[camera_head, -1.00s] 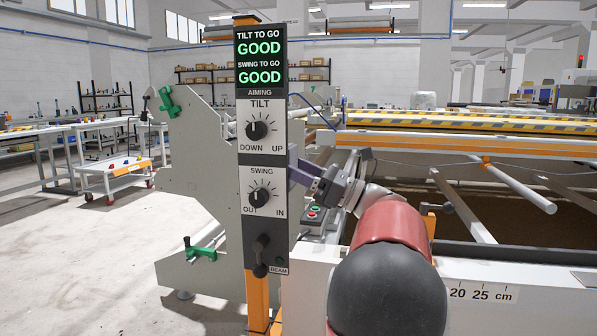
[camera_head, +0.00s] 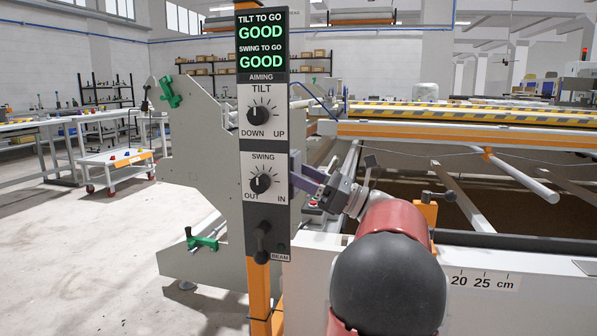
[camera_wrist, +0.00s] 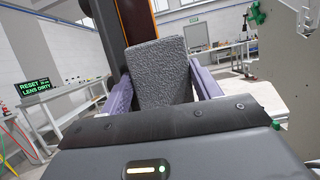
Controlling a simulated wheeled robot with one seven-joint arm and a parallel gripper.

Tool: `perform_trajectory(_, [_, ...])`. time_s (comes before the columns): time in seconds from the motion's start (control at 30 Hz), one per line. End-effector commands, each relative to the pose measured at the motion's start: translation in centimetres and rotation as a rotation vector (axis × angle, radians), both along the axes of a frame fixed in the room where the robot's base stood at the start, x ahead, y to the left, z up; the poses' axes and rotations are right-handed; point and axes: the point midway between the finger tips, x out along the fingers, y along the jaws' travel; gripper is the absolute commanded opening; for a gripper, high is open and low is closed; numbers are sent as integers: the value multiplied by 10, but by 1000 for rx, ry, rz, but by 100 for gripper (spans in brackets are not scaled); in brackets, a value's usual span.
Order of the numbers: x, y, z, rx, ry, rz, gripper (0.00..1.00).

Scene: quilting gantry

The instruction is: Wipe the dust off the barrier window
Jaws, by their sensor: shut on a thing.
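My gripper (camera_wrist: 165,88) has lilac fingers and is shut on a grey, rough-textured wiping pad (camera_wrist: 163,72), which stands upright between them in the wrist view. Right behind the pad is an upright orange-edged housing with a dark brown face (camera_wrist: 138,22); this looks like the barrier window. The pad covers its lower part, and I cannot tell whether they touch. Dust cannot be made out. A green-lettered display (camera_wrist: 35,87) at left reads "RESET LENS DIRTY". In the head view my gripper (camera_head: 308,176) is partly hidden behind the control panel, and the pad is hidden.
The control panel (camera_head: 263,220) on an orange post, with tilt and swing knobs and a lever, reads GOOD twice. The white machine beam (camera_head: 460,262) with a centimetre scale lies at right. A grey side plate (camera_head: 205,140) stands behind. The floor at left is open.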

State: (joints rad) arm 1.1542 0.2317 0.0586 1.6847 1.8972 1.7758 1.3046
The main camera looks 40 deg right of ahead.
Motion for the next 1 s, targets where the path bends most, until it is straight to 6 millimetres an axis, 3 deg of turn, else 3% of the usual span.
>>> perform_trajectory(0.4, [-36, -25, 1, 0, -2, -7, 45])
perform_trajectory(1.0, [-49, -32, 2, -1, -3, -7, 45])
